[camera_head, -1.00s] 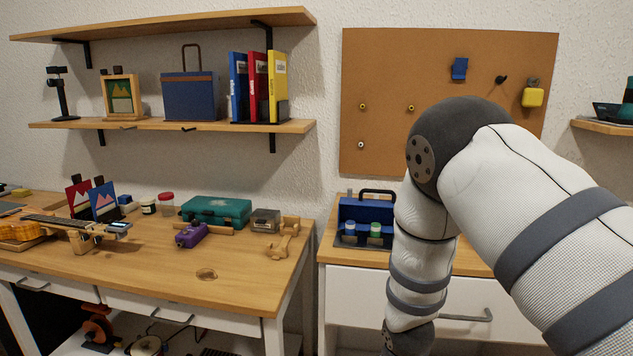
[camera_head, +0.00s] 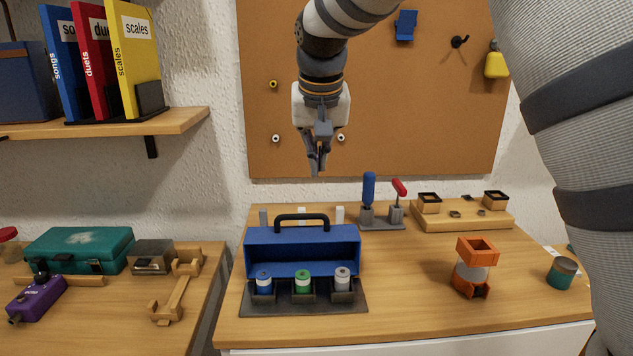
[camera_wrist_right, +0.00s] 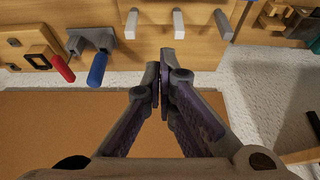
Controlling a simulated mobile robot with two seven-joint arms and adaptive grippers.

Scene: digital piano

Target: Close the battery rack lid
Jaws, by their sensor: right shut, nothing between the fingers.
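The battery rack (camera_head: 258,306) stands on the right-hand worktop in the head view. Its blue lid (camera_head: 290,238) with a black handle stands up behind a row of three batteries, blue, green and white-grey, which are uncovered at the front. My right gripper (camera_head: 317,168) hangs above and behind the rack, in front of the corkboard, pointing down and apart from the lid. Its fingers are shut and empty, as the right wrist view also shows (camera_wrist_right: 158,78). The rack itself cannot be made out in the wrist view. My left gripper is not in view.
Several pale posts (camera_head: 340,214) stand just behind the lid. A holder with blue- and red-handled tools (camera_head: 382,222) and a wooden tray (camera_head: 465,216) are to the right. The worktop between is clear.

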